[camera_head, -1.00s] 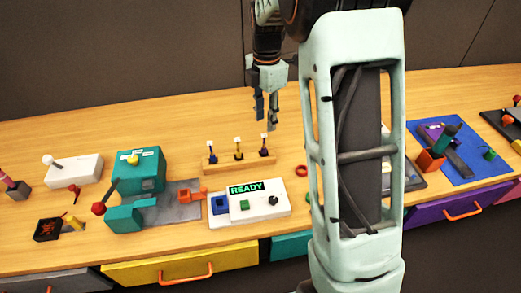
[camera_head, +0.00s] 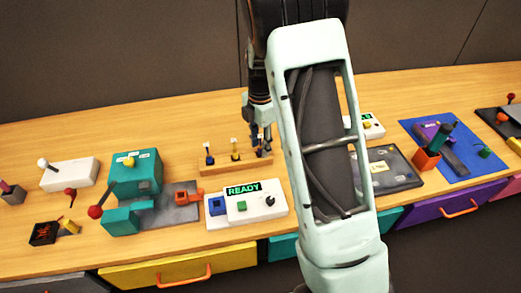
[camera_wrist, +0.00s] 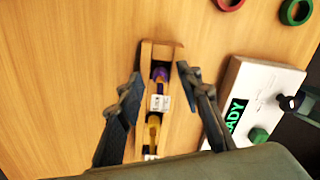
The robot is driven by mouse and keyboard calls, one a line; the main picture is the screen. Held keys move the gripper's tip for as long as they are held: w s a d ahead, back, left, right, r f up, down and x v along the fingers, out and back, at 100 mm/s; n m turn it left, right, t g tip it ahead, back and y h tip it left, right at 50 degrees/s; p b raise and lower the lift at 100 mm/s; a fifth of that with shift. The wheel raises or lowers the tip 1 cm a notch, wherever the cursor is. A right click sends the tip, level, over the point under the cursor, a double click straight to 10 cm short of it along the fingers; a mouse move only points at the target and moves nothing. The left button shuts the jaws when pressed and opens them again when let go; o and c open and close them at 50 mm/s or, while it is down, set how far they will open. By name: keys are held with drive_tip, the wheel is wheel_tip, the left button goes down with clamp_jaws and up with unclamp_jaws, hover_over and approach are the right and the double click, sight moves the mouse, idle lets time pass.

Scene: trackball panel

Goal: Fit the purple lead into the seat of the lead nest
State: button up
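The purple lead (camera_wrist: 160,75) stands at the end of a small wooden rack (camera_wrist: 160,47), with a white tag on it. The yellow lead (camera_wrist: 152,133) stands beside it in the same rack. In the head view the rack (camera_head: 207,170) shows with its leads, and my gripper (camera_head: 262,140) is over its right end, covering the purple lead. In the wrist view my gripper (camera_wrist: 158,73) is open, one finger on each side of the purple lead, with gaps visible. I cannot tell for sure which object is the lead nest.
A white panel (camera_head: 262,211) with a green READY display, a blue block (camera_head: 217,206) and a black knob stands in front of the rack. A teal machine (camera_head: 135,175) is to the left. A red ring (camera_wrist: 229,3) and a green ring (camera_wrist: 296,11) lie nearby.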

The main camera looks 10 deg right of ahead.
drive_tip(key=shift+c, duration=0.2)
clamp_jaws()
drive_tip(key=shift+r, duration=0.15)
